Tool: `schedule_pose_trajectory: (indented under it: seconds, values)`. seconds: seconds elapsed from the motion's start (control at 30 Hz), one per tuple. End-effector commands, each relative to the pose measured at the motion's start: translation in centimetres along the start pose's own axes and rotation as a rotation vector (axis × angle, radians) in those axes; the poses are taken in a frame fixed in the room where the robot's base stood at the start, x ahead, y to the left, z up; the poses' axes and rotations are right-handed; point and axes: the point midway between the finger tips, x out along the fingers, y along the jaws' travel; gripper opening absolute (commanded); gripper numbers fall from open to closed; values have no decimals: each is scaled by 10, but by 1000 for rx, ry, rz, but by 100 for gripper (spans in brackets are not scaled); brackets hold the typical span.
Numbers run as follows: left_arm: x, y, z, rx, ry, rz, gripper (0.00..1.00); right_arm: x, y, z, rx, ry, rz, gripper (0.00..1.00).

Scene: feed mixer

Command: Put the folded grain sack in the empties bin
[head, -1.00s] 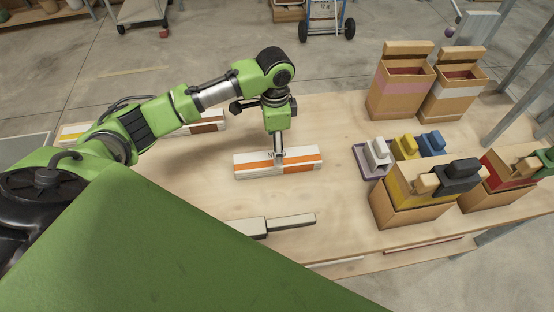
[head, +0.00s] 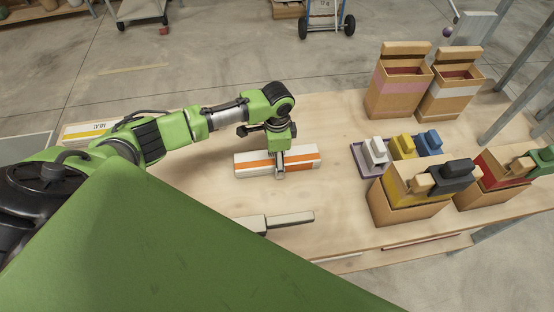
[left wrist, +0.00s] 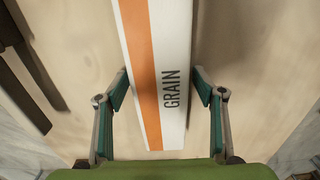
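The folded grain sack (head: 306,158) is a flat white block with an orange stripe, lying on the wooden table. In the left wrist view the sack (left wrist: 173,50) carries the word GRAIN. My left gripper (head: 279,170) is down over the middle of the sack. In the left wrist view my left gripper (left wrist: 160,78) is open, one finger on each side of the sack, with a visible gap at both sides. My right gripper is not in view. I cannot identify the empties bin in these views.
A second sack, labelled MEAL (head: 90,131), lies at the table's left. Grey-white flat pieces (head: 290,219) lie near the front edge. Open cartons with pink (head: 400,88) and white (head: 452,92) bands stand back right. Yellow (head: 400,188) and red (head: 490,168) boxes stand at right.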

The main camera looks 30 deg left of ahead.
Motion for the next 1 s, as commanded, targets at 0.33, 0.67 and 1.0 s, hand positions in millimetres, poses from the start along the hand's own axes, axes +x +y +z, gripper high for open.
schedule_pose_trajectory:
  seconds: [0.33,0.67,1.0]
  values:
    - [-1,0,0,0,0,0,19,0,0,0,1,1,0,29]
    - [-14,-1,-1,-1,2,-1,19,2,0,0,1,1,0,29]
    - [-63,23,14,2,2,-2,19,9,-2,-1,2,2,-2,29]
